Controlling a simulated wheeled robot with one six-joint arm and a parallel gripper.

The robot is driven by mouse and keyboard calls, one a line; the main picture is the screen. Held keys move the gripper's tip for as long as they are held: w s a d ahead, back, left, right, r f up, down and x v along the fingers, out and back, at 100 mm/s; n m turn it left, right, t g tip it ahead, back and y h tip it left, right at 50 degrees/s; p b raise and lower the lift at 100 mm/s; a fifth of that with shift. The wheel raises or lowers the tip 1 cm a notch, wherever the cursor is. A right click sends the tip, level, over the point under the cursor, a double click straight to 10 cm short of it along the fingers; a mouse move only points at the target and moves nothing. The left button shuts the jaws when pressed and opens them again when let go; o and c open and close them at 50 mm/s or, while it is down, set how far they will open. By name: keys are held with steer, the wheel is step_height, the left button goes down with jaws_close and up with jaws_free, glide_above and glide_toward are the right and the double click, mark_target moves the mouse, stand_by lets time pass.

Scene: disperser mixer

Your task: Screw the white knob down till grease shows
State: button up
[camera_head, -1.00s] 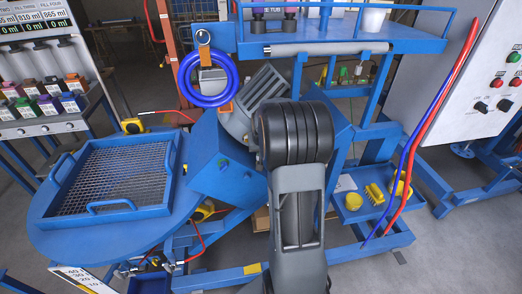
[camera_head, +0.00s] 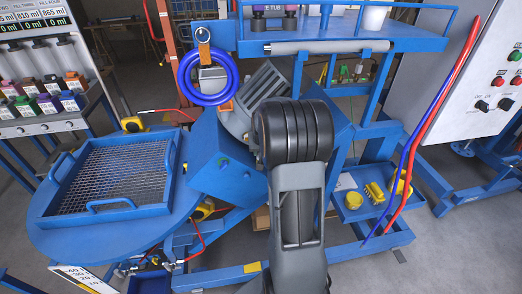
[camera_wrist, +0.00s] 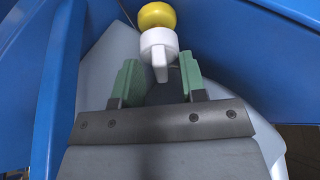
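The white knob (camera_wrist: 158,48) shows at the top middle of the wrist view. Its narrow tab points down toward my gripper. A yellow rounded piece (camera_wrist: 157,15) sits directly beyond the knob; I cannot tell whether it is grease or a fixed part. My gripper (camera_wrist: 160,78) has two green fingers, one on each side of the tab's lower end. There is a visible gap between the tab and each finger, so the gripper is open and not clamped on it. In the head view the knob and the fingers are hidden behind my arm.
Blue machine panels (camera_wrist: 52,90) flank my gripper in the wrist view. In the head view, a blue box-like housing (camera_head: 222,165) and a mesh tray (camera_head: 115,175) stand left of my arm. An upper blue shelf (camera_head: 340,43) spans behind it. Red and blue hoses (camera_head: 432,115) hang at right.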

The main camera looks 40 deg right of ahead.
steer(key=b+v, duration=0.1)
steer(key=v, duration=1.3)
steer(key=shift+f, duration=0.1)
steer(key=s+a+f+n+y, duration=0.1)
steer(key=s+a+f+n, duration=0.1)
steer(key=s+a, duration=0.5)
steer(key=s+a+f+n+y, duration=0.1)
steer(key=s+a+n, duration=0.3)
steer(key=a, duration=1)
steer(key=s+f, duration=0.1)
steer(key=s, duration=0.2)
steer(key=shift+s+a, duration=0.25)
